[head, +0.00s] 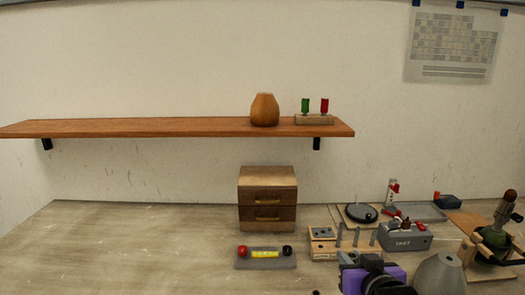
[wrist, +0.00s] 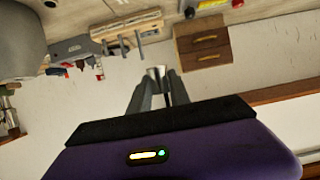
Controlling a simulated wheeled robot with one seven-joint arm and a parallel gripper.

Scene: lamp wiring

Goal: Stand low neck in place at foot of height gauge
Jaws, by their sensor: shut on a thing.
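My gripper (wrist: 158,90) is shut on a small pale grey piece, likely the low neck (wrist: 157,72), whose end shows between the fingertips in the wrist view. In the head view my gripper's purple body (head: 392,278) is at the bottom right, and the held piece cannot be made out there. A small red and white upright (head: 392,190), possibly the height gauge, stands at the back right, beyond the grey test box (head: 405,238). Its foot is partly hidden by things in front. My gripper is nearer than it and apart from it.
Several grey posts (head: 356,236) stand by a wooden block (head: 321,240). A grey cone (head: 440,272) is right of my gripper. A drawer unit (head: 267,198) stands under the shelf (head: 180,127). The left of the bench is clear.

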